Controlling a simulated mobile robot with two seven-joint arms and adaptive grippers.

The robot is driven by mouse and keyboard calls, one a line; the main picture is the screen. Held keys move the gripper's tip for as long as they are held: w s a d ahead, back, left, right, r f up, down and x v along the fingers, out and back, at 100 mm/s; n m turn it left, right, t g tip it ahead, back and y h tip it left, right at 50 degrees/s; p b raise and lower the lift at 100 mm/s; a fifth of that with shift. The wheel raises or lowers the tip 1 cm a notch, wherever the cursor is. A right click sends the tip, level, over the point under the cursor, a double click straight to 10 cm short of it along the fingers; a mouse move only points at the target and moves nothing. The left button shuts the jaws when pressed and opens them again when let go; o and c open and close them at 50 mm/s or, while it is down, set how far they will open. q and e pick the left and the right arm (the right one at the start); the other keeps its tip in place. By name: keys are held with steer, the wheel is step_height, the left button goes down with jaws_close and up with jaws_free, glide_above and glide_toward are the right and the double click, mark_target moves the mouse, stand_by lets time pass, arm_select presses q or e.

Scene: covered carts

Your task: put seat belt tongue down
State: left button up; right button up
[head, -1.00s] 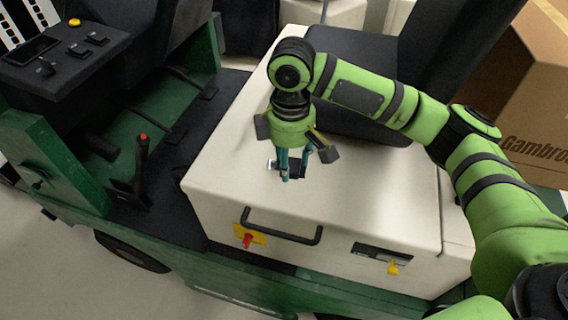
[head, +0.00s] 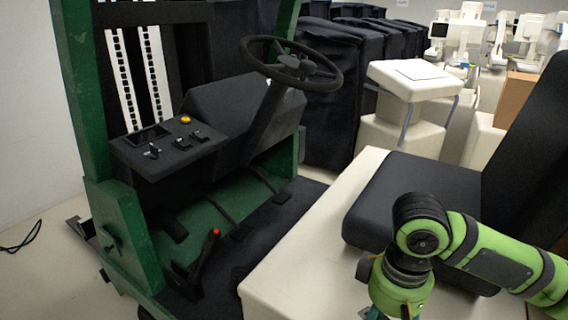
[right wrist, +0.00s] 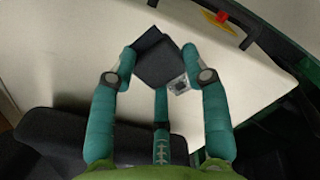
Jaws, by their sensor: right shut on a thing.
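The seat belt tongue (right wrist: 155,62) shows in the right wrist view as a dark block with a small metal plate (right wrist: 179,85) at its lower right. My right gripper (right wrist: 159,66) is shut on it, with the fingers around the dark block. The white seat box top lies beneath; I cannot tell whether the tongue touches it. In the head view my right gripper is at the bottom edge, its fingertips cut off and the tongue out of sight. My left gripper is not in view.
The black seat (head: 400,195) sits on the white seat box (head: 290,272). A steering wheel (head: 290,64), control console (head: 160,148) and red-tipped lever (head: 205,262) are to the left. A handle (right wrist: 232,28) and red knob (right wrist: 221,17) are at the box's edge. Covered carts stand behind.

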steer(key=f+m, duration=0.2)
steer(key=d+f+m, duration=0.1)
steer(key=m, duration=0.1)
steer(key=shift+w, duration=0.3)
steer(key=shift+r, duration=0.15)
